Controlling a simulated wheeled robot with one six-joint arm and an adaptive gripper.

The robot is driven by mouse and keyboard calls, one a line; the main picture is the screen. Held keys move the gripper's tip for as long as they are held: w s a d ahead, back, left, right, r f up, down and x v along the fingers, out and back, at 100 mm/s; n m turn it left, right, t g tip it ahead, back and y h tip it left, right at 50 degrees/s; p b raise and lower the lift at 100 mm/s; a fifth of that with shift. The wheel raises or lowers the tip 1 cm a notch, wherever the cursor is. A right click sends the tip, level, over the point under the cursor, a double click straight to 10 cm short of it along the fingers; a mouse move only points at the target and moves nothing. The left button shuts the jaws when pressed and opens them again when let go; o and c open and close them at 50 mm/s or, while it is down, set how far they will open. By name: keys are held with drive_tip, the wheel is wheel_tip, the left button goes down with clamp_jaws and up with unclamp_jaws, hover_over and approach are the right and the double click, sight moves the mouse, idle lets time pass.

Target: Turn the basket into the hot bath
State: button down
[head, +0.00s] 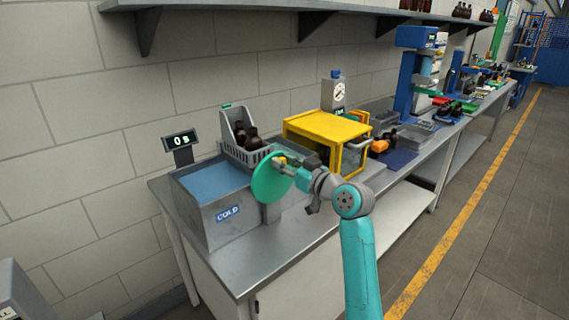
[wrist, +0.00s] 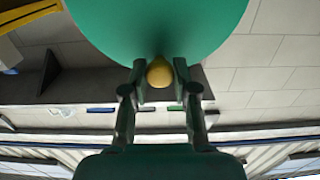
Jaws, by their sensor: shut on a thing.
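A grey basket (head: 245,154) with dark amber bottles (head: 246,134) and a tall back plate sits raised at the back of the baths. The open cold bath (head: 207,182), labelled COLD, holds blue water on the left. A green disc (head: 268,180) stands upright in front of the baths. My gripper (head: 289,164) is at the disc, shut on its yellow knob (wrist: 160,73), with a finger on each side in the wrist view. The part right of the cold bath is mostly hidden behind the disc and gripper, so I cannot make out the hot bath.
A small display (head: 181,141) stands behind the cold bath. A yellow-framed cabinet (head: 325,125) stands close right of my gripper. A shelf (head: 300,8) runs along the wall above. The metal bench (head: 236,265) is bare at its front left.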

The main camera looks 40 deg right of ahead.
drive_tip(key=shift+d, duration=0.1)
drive_tip(key=d+f+m, duration=0.6)
drive_tip(key=f+m, duration=0.1)
drive_tip(key=m, duration=1.2)
drive_tip(key=shift+d+f, duration=0.3)
drive_tip(key=shift+f, duration=0.05)
idle(1.3)
drive_tip(key=shift+w+f+m, duration=0.1)
drive_tip(key=shift+m, duration=0.2)
idle(0.4)
drive_tip(key=c, duration=0.9)
unclamp_jaws()
